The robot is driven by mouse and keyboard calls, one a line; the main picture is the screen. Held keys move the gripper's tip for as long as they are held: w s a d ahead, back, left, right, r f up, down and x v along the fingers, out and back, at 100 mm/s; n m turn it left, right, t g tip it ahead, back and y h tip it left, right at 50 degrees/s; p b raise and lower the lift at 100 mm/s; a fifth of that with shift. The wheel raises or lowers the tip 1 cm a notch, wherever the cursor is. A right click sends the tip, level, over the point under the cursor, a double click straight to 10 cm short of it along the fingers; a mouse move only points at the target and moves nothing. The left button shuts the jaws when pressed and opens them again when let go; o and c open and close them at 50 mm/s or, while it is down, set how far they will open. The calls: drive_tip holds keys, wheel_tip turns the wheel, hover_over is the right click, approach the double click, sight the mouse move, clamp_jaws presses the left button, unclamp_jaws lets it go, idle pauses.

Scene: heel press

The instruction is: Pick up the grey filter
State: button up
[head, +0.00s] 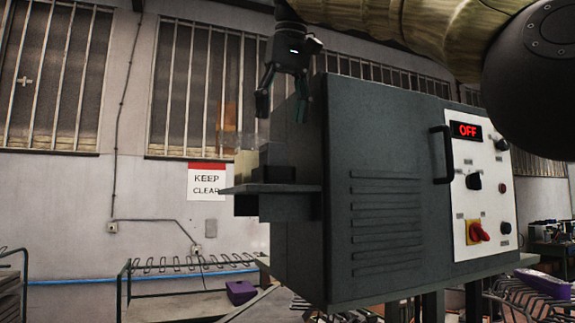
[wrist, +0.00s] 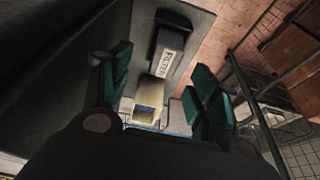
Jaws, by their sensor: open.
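The grey filter (wrist: 172,40) shows in the wrist view as a dark grey block with a pale label reading FILTER. It rests on a grey shelf (wrist: 193,20) beside a cream, open-ended box (wrist: 150,95). In the head view the shelf (head: 240,189) juts from the left side of a large grey machine, with dark and pale blocks on it; I cannot clearly separate the filter there. My gripper (head: 282,107) hangs above the shelf, pointing down, its fingers apart and empty. In the wrist view its teal fingers (wrist: 162,72) stand either side of the cream box and filter, with nothing between them touching.
The machine (head: 385,180) stands close to the right of my gripper, its panel (head: 485,190) showing OFF. A KEEP CLEAR sign (head: 207,181) is on the wall behind. A purple object (head: 240,292) lies low on a bench. Air left of the shelf is free.

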sight(275, 143)
drive_tip(key=shift+w+a+f, duration=0.7)
drive_tip(key=shift+a+f, duration=0.1)
drive_tip(key=shift+f, duration=0.05)
drive_tip(key=shift+s+d+f, duration=0.15)
drive_tip(key=shift+s+f, duration=0.05)
drive_tip(key=shift+f, duration=0.2)
drive_tip(key=p+x, duration=0.1)
drive_tip(key=x, duration=0.2)
drive_tip(key=shift+w+f, duration=0.2)
drive_tip(key=shift+f, duration=0.35)
drive_tip(key=shift+s, duration=0.1)
drive_tip(key=c, duration=1.1)
